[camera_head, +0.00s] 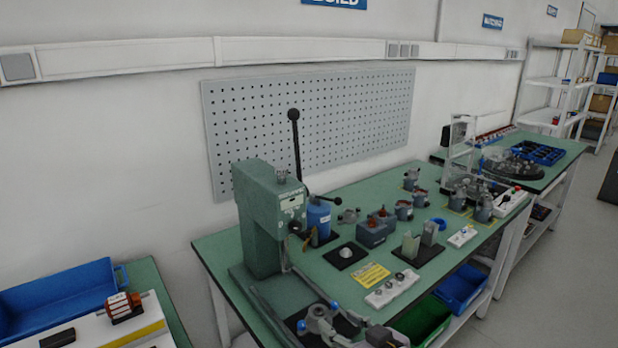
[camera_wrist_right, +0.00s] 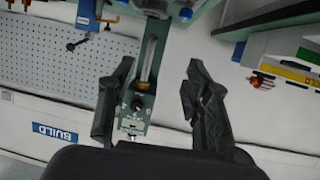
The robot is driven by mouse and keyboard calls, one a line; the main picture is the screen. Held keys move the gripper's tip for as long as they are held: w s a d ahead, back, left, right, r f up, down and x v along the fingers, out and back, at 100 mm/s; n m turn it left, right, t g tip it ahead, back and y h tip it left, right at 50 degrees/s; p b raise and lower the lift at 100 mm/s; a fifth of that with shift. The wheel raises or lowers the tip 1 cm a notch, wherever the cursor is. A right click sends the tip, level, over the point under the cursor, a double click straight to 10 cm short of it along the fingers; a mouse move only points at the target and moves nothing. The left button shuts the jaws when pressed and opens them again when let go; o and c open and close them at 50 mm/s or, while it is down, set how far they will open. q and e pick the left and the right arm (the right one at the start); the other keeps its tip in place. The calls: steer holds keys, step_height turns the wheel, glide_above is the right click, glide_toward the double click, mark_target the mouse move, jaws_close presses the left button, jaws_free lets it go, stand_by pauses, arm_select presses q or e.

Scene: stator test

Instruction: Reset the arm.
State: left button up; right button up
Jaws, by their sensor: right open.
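My right gripper (camera_wrist_right: 157,88) is open in the right wrist view, its two black fingers apart with nothing between them. The green bench press (camera_wrist_right: 138,100) lies in line with the gap between the fingers, beyond them. In the head view the press (camera_head: 265,215) stands upright at the left of the green workbench, its black-knobbed lever (camera_head: 295,140) raised. Grey jointed parts with blue caps (camera_head: 320,318) show at the bottom edge, in front of the press; I cannot make out fingertips there. My left gripper cannot be made out.
A blue motor-like part (camera_head: 318,218) stands beside the press. Several small parts and fixtures cover the workbench (camera_head: 215,250) to the right. A blue bin (camera_head: 60,300) and a red-and-white part (camera_head: 122,306) are on the left bench. A pegboard (camera_head: 320,115) hangs on the wall behind.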

steer(key=s+d+f+m+g+h, duration=0.1)
steer(key=s+d+f+g+h, duration=0.2)
steer(key=s+f, duration=0.5)
steer(key=s+d+f+m+g+h, duration=0.25)
steer(key=s+d, duration=0.25)
steer(key=s, duration=0.6)
steer(key=s+d+f+m+g+h, duration=0.1)
steer(key=s+d+f+g+h, duration=0.15)
steer(key=s+d+f, duration=0.55)
steer(key=s+a+f+g, duration=0.1)
steer(key=s+a+f, duration=0.1)
steer(key=f, duration=1.1)
steer(key=s+a+f+g, duration=0.1)
steer(key=s+f, duration=0.1)
steer(key=f, duration=1.1)
steer(key=s+d+f+g, duration=0.1)
steer(key=s+d+f, duration=0.1)
steer(key=s+f, duration=1.2)
steer(key=shift+s+d+y, duration=0.25)
steer(key=shift+s+y, duration=0.05)
steer(key=shift+s, duration=0.55)
steer(key=shift+n, duration=0.25)
